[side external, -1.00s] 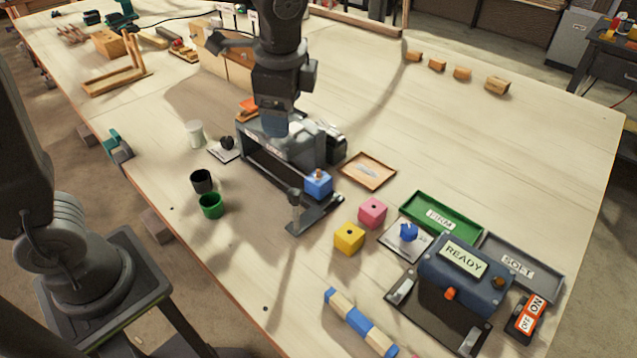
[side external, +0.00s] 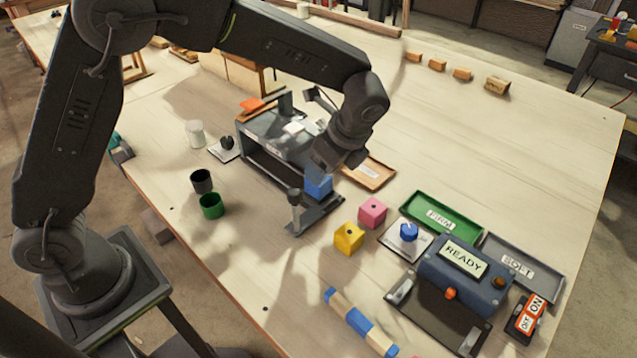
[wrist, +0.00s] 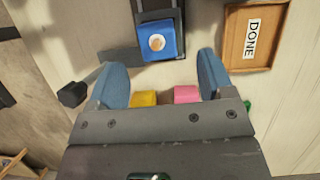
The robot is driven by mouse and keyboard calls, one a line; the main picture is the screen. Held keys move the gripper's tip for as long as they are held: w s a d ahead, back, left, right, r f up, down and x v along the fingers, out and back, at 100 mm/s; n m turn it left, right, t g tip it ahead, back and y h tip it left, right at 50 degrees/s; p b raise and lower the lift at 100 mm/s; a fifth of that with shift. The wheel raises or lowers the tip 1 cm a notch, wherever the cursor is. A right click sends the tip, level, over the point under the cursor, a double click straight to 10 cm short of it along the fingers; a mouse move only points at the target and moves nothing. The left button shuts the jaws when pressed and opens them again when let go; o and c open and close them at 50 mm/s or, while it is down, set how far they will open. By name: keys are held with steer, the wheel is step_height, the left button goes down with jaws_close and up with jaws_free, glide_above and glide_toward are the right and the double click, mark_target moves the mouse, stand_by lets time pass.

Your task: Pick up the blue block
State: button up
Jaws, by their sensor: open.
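The blue block (side external: 318,186) sits on the dark metal base at the front end of the grey machine (side external: 270,150), partly hidden by my gripper in the side view. In the wrist view the blue block (wrist: 150,52) has a round tan piece on its top and lies beyond my fingertips. My gripper (side external: 328,166) is just above the block in the side view. Its two blue fingers (wrist: 162,66) are spread apart in the wrist view, with nothing held between them.
A dark upright post (side external: 295,212) stands beside the block. A yellow block (side external: 349,238) and a pink block (side external: 372,213) lie to the right. A wooden tray (wrist: 233,40) labelled DONE is close by. Dark and green cups (side external: 211,206) stand at left.

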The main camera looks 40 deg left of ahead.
steer(key=shift+x, duration=2.95)
steer(key=shift+s, duration=0.15)
steer(key=shift+c, duration=0.3)
steer(key=c, duration=0.9)
